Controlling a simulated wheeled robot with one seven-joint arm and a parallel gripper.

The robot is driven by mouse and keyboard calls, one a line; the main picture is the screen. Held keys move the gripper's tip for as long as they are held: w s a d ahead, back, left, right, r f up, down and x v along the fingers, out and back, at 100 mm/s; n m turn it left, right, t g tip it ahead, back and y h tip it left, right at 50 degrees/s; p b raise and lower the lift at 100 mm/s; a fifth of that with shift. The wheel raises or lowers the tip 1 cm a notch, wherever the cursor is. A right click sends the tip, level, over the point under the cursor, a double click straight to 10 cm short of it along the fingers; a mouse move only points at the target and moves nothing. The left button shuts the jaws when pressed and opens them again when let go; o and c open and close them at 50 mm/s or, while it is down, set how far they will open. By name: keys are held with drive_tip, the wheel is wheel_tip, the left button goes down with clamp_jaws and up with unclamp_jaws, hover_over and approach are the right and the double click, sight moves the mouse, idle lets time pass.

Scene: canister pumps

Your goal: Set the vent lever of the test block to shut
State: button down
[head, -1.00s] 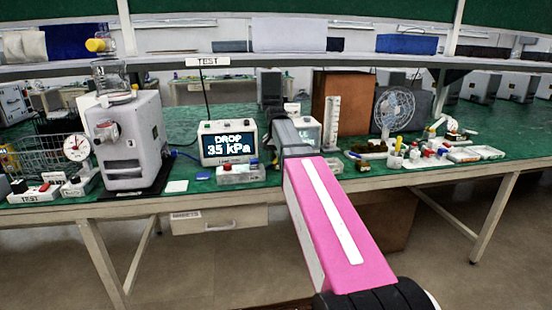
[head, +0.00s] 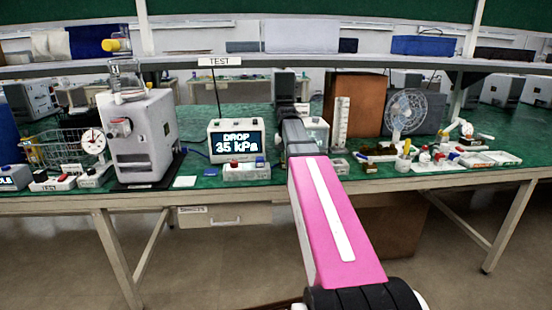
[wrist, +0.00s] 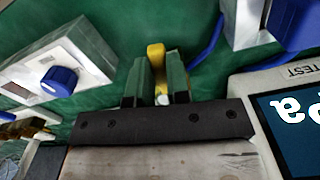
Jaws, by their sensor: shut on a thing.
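In the wrist view my gripper (wrist: 159,82) has its two dark green fingers closed around a narrow yellow piece (wrist: 155,54), which looks like a lever. A small white end shows between the fingers. I cannot tell the lever's setting, and its base is hidden. A pale metal block with a blue knob (wrist: 60,78) lies to the left of the fingers. In the head view my arm reaches over the bench and hides the gripper and what it holds. A display box (head: 237,141) under the TEST sign (head: 220,62) reads "DROP 35 kPa".
The display box also stands close on the right in the wrist view (wrist: 290,115). A grey pump (head: 140,135) stands left on the bench, and a small red-and-blue-topped box (head: 243,171) sits before the display. A fan (head: 406,112) and cluttered trays are at the right.

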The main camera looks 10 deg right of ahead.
drive_tip(key=d+n, duration=0.1)
drive_tip(key=n, duration=0.2)
drive_tip(key=shift+s+d+n, duration=0.1)
drive_tip(key=shift+d+n, duration=0.25)
drive_tip(key=shift+n, duration=0.05)
drive_tip(key=shift+w+d+n, duration=0.1)
drive_tip(key=shift+d+n, duration=0.35)
drive_tip(key=shift+n, duration=0.6)
drive_tip(key=shift+w+d+n, duration=0.1)
drive_tip(key=shift+d+n, duration=0.35)
drive_tip(key=shift+n, duration=0.6)
drive_tip(key=c, duration=1.1)
unclamp_jaws()
wheel_tip(320, 180, up, 11)
drive_tip(key=shift+f, duration=0.1)
